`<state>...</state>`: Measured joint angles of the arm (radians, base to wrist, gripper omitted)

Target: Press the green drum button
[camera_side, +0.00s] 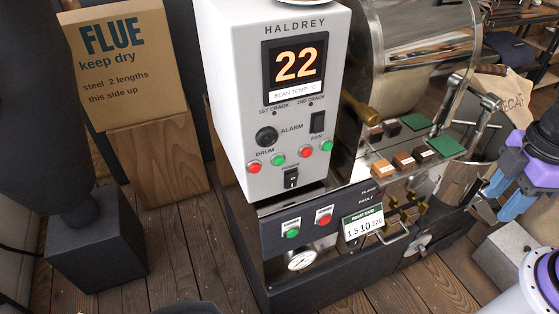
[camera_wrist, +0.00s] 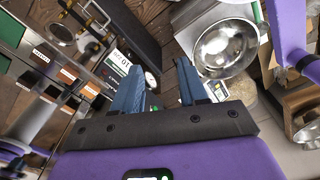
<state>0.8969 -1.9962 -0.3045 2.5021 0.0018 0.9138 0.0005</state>
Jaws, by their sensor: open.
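The green drum button (camera_side: 277,160) sits on the pale front panel of the roaster's control box (camera_side: 284,190), under the word DRUM. The red drum button (camera_side: 254,167) is just left of it. My gripper (camera_side: 508,196) is at the right edge of the side view, well away from the panel, with its blue fingers apart and nothing between them. In the wrist view, my gripper (camera_wrist: 158,66) points past the roaster's lower front, and the green drum button is not visible there.
A red and a green fan button (camera_side: 326,146) sit right of the drum pair. A black alarm knob (camera_side: 266,137) is above. A brass handle (camera_side: 361,108) and labelled wood blocks (camera_side: 404,161) lie between gripper and panel. A steel bowl (camera_wrist: 226,48) shows in the wrist view.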

